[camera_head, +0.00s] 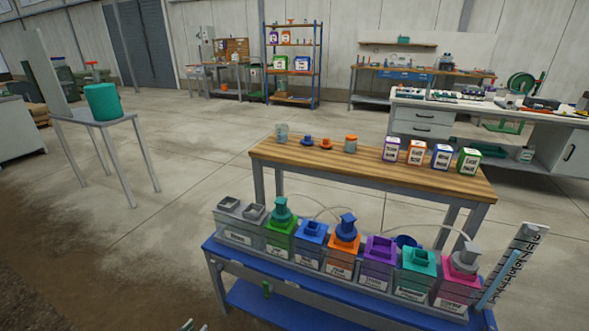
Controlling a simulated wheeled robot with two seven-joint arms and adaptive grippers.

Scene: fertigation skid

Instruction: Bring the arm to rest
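Only a small grey-green tip of what looks like my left gripper (193,326) shows at the bottom edge, left of the blue skid. Most of it is cut off, so I cannot tell whether it is open or shut. It appears apart from the skid. My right gripper and both arms are out of view. The blue skid (232,256) carries a row of coloured, labelled tanks, some with pump-like tops, such as the green tank (281,240) and the orange tank (343,255).
Behind the skid stands a wooden-topped table (320,155) with small containers and several labelled boxes. A teal bucket (102,102) stands on a side table at left. A white workbench (440,105) is at right. Open floor (190,170) lies between the side table and the skid.

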